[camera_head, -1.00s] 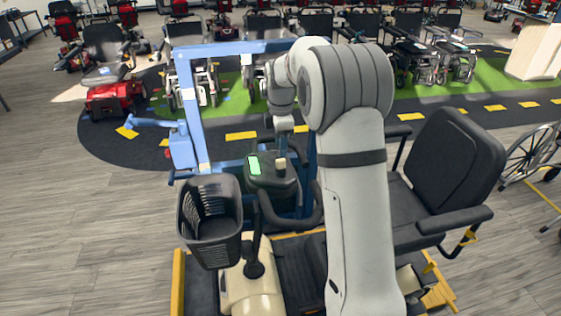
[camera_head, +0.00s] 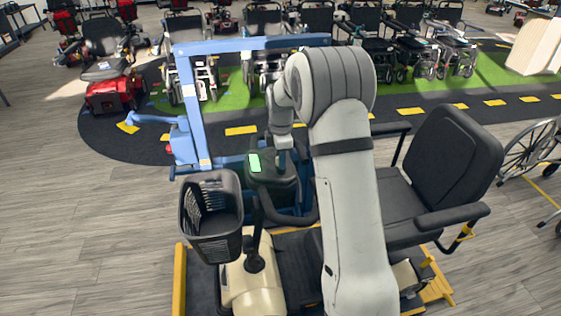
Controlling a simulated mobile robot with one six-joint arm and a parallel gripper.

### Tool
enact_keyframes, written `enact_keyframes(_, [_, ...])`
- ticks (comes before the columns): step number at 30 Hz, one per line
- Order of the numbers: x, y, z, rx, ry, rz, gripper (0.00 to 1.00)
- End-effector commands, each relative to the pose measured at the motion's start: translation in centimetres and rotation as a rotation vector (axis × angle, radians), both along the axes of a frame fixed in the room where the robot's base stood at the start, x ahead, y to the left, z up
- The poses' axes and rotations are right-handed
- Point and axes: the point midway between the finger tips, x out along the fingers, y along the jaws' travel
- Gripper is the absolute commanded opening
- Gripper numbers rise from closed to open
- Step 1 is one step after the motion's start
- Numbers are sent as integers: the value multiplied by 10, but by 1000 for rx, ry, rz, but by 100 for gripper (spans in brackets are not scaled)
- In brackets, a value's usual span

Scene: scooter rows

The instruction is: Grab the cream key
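My gripper (camera_head: 283,158) points down at the dark control console (camera_head: 268,178) of the cream scooter. It is low over the right part of the console, right of the lit green screen (camera_head: 254,162). Its fingers are small and dark here, so I cannot tell whether they are open or shut, or whether they touch anything. I cannot make out the cream key; the gripper covers that part of the console.
A black basket (camera_head: 211,215) hangs at the scooter's front left. A blue frame (camera_head: 193,110) stands behind the console. The black seat (camera_head: 446,165) is to the right, and a wheelchair (camera_head: 530,155) stands farther right. Grey floor is clear at left.

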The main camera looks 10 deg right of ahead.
Motion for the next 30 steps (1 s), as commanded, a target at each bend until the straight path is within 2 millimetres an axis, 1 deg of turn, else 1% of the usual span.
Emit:
enact_keyframes(1, [0,0,0,0,0,0,21])
enact_keyframes(9, [0,0,0,0,0,-1,0])
enact_keyframes(16, [0,-1,0,0,0,-1,0])
enact_keyframes(19, [0,-1,4,0,-1,-1,0])
enact_keyframes(23, [1,-1,21,0,-5,-1,0])
enact_keyframes(30, [1,-1,69,0,-5,-2,0])
